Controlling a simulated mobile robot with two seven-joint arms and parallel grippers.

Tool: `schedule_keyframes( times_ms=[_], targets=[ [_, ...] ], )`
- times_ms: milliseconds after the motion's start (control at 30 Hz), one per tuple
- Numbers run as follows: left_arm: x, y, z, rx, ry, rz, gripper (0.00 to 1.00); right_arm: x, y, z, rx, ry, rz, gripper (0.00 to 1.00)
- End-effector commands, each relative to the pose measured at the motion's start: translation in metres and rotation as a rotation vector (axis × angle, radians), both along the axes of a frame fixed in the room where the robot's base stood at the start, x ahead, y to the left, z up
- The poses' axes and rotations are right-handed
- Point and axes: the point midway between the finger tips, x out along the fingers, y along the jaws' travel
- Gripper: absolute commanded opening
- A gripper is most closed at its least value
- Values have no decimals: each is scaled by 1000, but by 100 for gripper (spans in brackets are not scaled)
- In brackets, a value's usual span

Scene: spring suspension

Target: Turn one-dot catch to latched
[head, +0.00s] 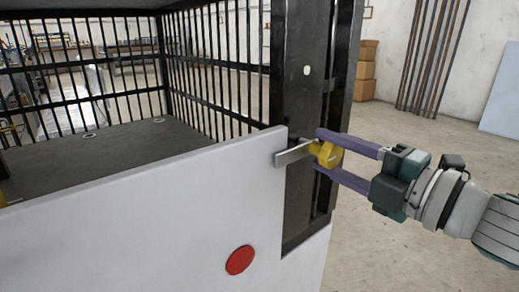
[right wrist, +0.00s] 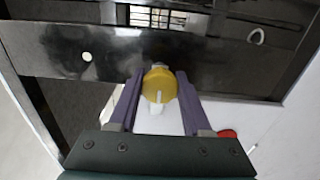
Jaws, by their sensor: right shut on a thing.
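The catch has a yellow knob (head: 325,153) on the dark post (head: 306,110), with a flat metal bar (head: 291,154) reaching left to the upper right corner of the white panel (head: 150,200). The bar lies nearly level, slightly tilted, overlapping the panel's edge. One white dot (head: 306,70) marks the post above the knob. My right gripper (head: 322,152) is shut on the knob, one purple finger above it and one below. The right wrist view shows the yellow knob (right wrist: 159,86) between both fingers; the bar is mostly hidden there. My left gripper is not in view.
A black barred cage (head: 215,70) stands behind the panel over a dark deck (head: 110,150). A red disc (head: 240,260) sits on the panel below the catch. Cardboard boxes (head: 366,70) stand by the back wall. Floor to the right is clear.

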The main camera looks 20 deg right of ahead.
Motion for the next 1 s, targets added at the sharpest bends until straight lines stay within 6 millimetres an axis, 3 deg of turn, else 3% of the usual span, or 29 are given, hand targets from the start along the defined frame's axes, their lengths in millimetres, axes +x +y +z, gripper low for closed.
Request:
schedule_keyframes(
  times_ms=[267, 300, 533, 833, 1000],
  targets=[
    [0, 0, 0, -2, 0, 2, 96, 0, 0, 0, -7, -2, -1, 0],
    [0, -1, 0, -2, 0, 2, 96, 0, 0, 0, -7, -2, -1, 52],
    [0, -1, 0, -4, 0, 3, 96, 0, 0, 0, -4, -1, -1, 78],
    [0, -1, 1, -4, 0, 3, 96, -2, -1, 0, -2, 0, 0, 79],
    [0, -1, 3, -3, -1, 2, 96, -20, -7, -1, -1, 4, -1, 79]
  ],
)
